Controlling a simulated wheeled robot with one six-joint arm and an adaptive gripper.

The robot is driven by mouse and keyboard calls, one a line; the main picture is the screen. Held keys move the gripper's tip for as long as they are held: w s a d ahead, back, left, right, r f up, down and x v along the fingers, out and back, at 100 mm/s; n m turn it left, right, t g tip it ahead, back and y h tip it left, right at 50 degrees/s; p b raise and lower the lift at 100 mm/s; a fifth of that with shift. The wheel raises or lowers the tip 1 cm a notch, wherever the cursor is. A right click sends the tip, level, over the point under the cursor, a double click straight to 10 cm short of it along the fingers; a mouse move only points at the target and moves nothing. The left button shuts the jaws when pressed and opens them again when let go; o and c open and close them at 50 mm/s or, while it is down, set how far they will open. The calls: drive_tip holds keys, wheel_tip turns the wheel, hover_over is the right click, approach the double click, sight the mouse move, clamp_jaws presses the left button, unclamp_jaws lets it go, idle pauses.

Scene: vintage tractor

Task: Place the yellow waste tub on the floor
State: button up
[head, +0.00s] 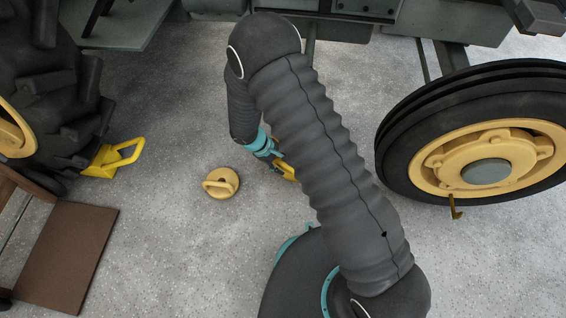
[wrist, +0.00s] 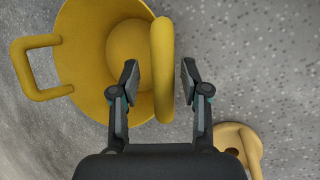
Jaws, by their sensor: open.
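The yellow waste tub (wrist: 80,70) shows from above in the wrist view, upper left, with its mouth facing the camera and one handle out to the left. Its other handle (wrist: 162,60) lies between the two fingers of my gripper (wrist: 159,82). The fingers are open, with a gap on each side of that handle. In the head view the tub (head: 288,173) is mostly hidden behind my arm, low by the grey floor (head: 225,250). My gripper (head: 274,161) is beside it there. I cannot tell how firmly the tub rests on the floor.
A round tan piece with a handle (head: 221,183) lies on the floor left of my gripper; it also shows in the wrist view (wrist: 228,135). A yellow chock (head: 108,160) sits by the big tyre (head: 60,90). A front wheel (head: 480,150) stands right. A brown panel (head: 70,255) is lower left.

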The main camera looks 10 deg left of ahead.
drive_tip(key=p+v, duration=0.1)
drive_tip(key=v, duration=1)
drive_tip(key=shift+a+r, duration=0.2)
drive_tip(key=shift+r, duration=0.15)
drive_tip(key=d+r+m+y, duration=0.25)
drive_tip(key=d+r, duration=0.45)
drive_tip(key=r, duration=0.4)
drive_tip(key=d+r+m+y, duration=0.1)
drive_tip(key=d+r+m, duration=0.3)
drive_tip(key=d+r, duration=0.55)
drive_tip(key=s+d+r+m+t+y, duration=0.1)
drive_tip(key=s+d+r+m+t, duration=0.1)
drive_tip(key=s+d+r, duration=0.3)
drive_tip(key=s+d+r+m+t+y, duration=0.1)
drive_tip(key=s+d+r+m, duration=0.3)
drive_tip(key=s+r, duration=0.6)
drive_tip(key=shift+s+d+t, duration=0.7)
drive_tip(key=shift+s+t, duration=0.1)
drive_tip(key=shift+s, duration=0.35)
